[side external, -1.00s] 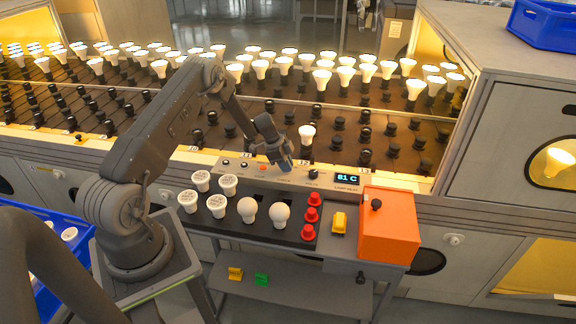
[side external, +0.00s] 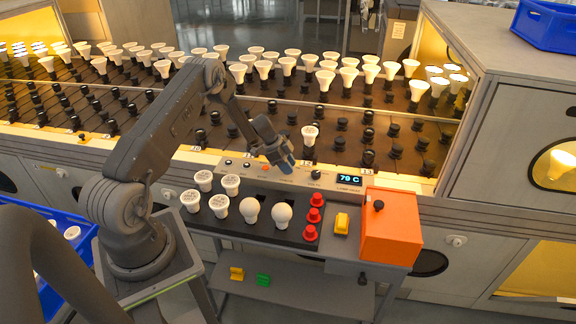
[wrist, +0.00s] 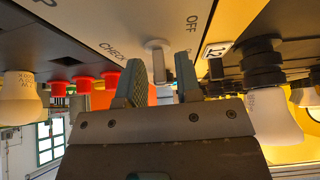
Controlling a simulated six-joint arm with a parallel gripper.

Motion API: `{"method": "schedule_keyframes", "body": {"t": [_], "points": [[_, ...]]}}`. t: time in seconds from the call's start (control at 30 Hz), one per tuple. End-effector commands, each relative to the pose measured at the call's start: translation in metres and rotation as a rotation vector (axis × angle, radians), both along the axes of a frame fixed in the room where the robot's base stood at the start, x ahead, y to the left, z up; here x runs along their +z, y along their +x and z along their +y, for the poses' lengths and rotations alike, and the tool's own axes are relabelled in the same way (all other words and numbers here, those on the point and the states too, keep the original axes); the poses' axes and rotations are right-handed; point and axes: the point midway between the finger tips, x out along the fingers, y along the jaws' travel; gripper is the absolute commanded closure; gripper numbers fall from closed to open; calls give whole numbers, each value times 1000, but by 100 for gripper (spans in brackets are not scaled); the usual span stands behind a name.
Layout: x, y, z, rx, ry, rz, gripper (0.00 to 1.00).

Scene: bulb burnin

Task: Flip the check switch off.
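The check switch (wrist: 158,45) is a pale lever on the light panel (wrist: 110,22), between the printed words CHECK and OFF. In the wrist view my gripper (wrist: 163,72) has its two blue-grey fingers apart, with the lever in line with the gap between them. The lever's tip is near or between the fingertips; I cannot tell if either finger touches it. In the side view my gripper (side external: 284,163) is low over the panel and hides the switch. The lamp-holder display (side external: 349,180) reads 79 C. A white bulb (side external: 309,134) stands behind the panel.
Several white bulbs (side external: 282,213) stand in the dark tray in front of the panel. Red caps (side external: 315,215), a yellow block (side external: 341,223) and an orange box (side external: 391,228) are to the right. Racks of lit bulbs (side external: 326,78) fill the back.

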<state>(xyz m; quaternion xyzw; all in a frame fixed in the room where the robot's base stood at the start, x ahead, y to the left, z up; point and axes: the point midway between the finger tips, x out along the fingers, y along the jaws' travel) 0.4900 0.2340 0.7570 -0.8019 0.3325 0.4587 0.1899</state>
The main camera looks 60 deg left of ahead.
Motion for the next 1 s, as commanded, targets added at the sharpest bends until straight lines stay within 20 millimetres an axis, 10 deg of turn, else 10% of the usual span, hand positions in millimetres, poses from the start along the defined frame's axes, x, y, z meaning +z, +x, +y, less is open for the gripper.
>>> {"method": "schedule_keyframes", "body": {"t": [0.47, 1.0], "points": [[14, -6, 7, 2, 3, -2, 63], [106, -44, 45, 2, 3, -1, 63]]}}
